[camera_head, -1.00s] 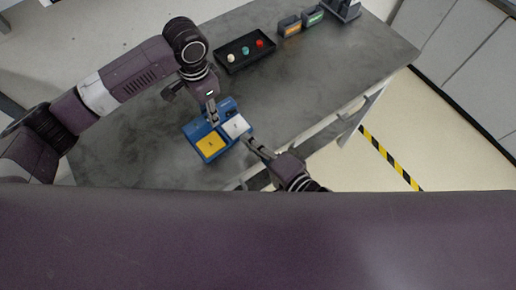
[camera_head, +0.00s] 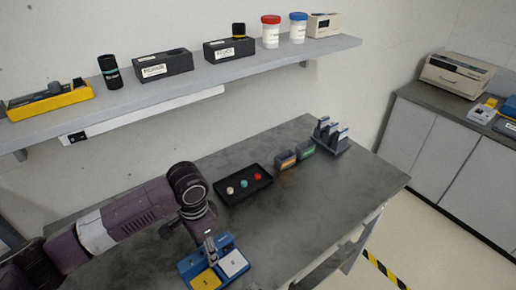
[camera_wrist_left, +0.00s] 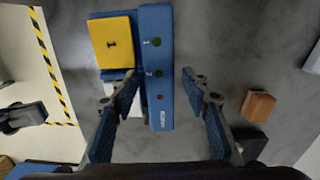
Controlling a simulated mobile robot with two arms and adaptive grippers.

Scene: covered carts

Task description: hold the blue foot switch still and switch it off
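The blue foot switch (camera_head: 228,250) lies on the grey table, with a yellow pedal marked 1 (camera_head: 205,281) and a white pedal (camera_head: 234,263). My left gripper (camera_head: 211,250) points down at the switch. Its fingers (camera_wrist_left: 159,80) are apart, one either side of the blue body; contact cannot be told. The left finger hides part of the white pedal. A dark gripper-like part (camera_wrist_left: 22,116), probably my right gripper, shows at the left, finger state unclear.
A black tray (camera_head: 243,187) with white, teal and red knobs lies behind the switch. Orange- and green-labelled boxes (camera_head: 286,161) and a grey rack (camera_head: 331,137) stand farther right. A shelf (camera_head: 200,75) runs above. The table's right part is clear.

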